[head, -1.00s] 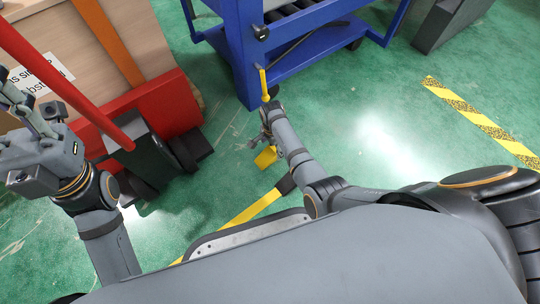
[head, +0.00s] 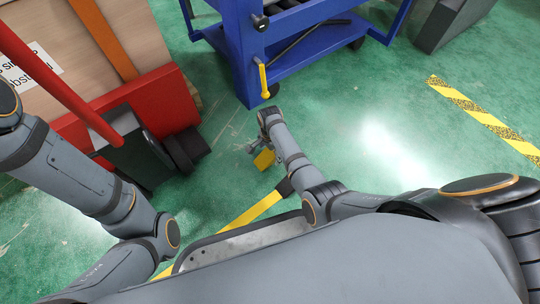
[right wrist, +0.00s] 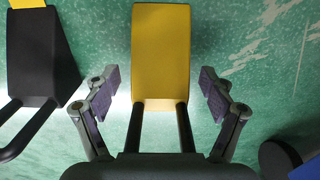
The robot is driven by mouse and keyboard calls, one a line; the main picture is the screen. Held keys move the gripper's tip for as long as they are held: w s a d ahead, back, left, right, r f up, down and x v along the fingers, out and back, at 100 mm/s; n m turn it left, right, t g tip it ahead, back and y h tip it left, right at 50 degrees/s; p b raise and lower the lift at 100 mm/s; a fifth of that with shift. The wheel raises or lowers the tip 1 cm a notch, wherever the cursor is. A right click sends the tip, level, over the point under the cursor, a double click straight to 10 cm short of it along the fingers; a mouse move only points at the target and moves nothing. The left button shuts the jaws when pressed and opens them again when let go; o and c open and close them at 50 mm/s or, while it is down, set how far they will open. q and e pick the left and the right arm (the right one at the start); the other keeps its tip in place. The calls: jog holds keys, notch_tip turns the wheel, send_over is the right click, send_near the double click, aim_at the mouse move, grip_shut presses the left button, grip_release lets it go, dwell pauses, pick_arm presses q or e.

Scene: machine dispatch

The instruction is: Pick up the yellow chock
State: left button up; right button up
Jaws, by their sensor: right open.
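The yellow chock (head: 264,159) is on the green floor beside my right gripper (head: 257,146) in the head view, partly hidden by the gripper and arm. In the right wrist view the chock (right wrist: 160,55) lies straight ahead, with two dark bars at its near end. My right gripper (right wrist: 160,92) is open, with one finger on each side of the chock and a visible gap on both sides. My left arm is at the left of the head view, and its gripper is out of frame.
A black block (right wrist: 40,55) with a dark handle stands left of the chock. A blue cart (head: 290,62) stands ahead, with a yellow handle (head: 263,77). A red pallet truck (head: 165,100) and a wooden crate (head: 130,40) are at left. Open floor (head: 390,130) lies right.

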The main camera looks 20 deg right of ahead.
jog(key=c, duration=1.5)
